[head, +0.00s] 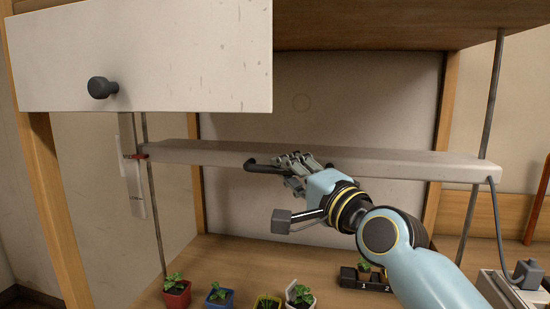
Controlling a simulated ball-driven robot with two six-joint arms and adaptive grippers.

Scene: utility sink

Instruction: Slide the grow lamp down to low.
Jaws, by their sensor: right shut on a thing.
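The grow lamp (400,164) is a long pale bar hung level between two upright metal rods, at mid height under the shelf. A dark handle (256,168) sticks out from its front edge. My right gripper (284,165) is at this handle with its fingers shut on it; the fingers hide part of the handle. A red pointer (137,156) at the lamp's left end lies against a pale upright strip (134,190), around its middle. Any marks on the strip are too small to read. My left gripper is not in view.
Small potted plants in red (177,295), blue (219,300), yellow and white pots stand on the wooden surface below. A black numbered tray (348,280) is by my right arm. A white panel with a dark knob (102,87) overhangs the upper left. A cord (497,225) runs down at right.

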